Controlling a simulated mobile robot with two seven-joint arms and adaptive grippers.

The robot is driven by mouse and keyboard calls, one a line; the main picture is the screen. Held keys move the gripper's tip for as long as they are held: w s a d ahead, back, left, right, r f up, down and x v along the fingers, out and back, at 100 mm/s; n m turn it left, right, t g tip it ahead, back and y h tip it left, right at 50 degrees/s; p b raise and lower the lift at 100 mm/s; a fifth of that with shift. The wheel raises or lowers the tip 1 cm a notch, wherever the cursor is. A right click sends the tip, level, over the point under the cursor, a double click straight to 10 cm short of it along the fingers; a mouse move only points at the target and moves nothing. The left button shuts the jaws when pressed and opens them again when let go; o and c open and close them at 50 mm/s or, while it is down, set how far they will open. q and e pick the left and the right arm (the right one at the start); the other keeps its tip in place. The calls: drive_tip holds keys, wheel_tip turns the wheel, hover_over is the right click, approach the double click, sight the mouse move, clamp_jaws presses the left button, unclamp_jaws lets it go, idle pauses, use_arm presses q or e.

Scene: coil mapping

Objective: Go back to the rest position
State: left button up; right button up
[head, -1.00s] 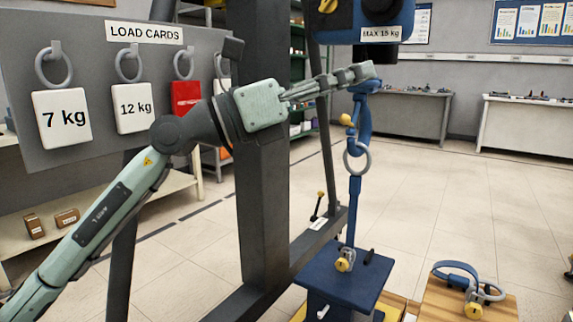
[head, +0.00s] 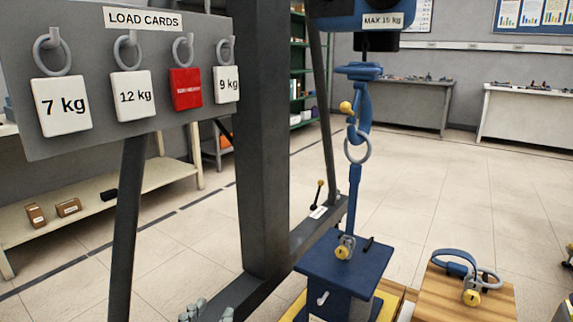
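My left gripper (head: 210,311) shows only as grey-green fingertips at the bottom edge of the head view, left of centre. The tips stand apart with nothing seen between them; the rest of the hand is cut off. My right gripper is not in view. A blue hook (head: 363,103) with a yellow latch hangs under the blue hoist (head: 351,14). A grey ring (head: 357,147) hangs in the hook, above a blue strap (head: 354,195). The strap runs down to a yellow-pinned shackle (head: 345,247) on the dark blue block (head: 345,271).
A dark post (head: 262,150) and its base frame stand close by. The load card board (head: 55,140) is at left, with its cards hanging. A blue sling with a shackle (head: 471,297) lies on a wooden crate (head: 440,300) at right. Open floor (head: 450,190) lies behind.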

use_arm(q)
drive_tip(key=s+a+f+n+g+y+p, duration=0.1)
drive_tip(key=s+a+f+g+p, duration=0.3)
drive_tip(key=f, duration=0.8)
drive_tip(key=s+a+f+n+g+y+p, duration=0.1)
drive_tip(key=s+a+f+g+y+p, duration=0.3)
drive_tip(key=s+a+f+g, duration=0.4)
wheel_tip(320, 180, down, 5)
drive_tip(key=s+a, duration=0.2)
drive_tip(key=shift+s+a+n+g+p, duration=0.25)
drive_tip(key=shift+a+n+g+p, duration=0.1)
drive_tip(key=shift+n+g+p, duration=0.05)
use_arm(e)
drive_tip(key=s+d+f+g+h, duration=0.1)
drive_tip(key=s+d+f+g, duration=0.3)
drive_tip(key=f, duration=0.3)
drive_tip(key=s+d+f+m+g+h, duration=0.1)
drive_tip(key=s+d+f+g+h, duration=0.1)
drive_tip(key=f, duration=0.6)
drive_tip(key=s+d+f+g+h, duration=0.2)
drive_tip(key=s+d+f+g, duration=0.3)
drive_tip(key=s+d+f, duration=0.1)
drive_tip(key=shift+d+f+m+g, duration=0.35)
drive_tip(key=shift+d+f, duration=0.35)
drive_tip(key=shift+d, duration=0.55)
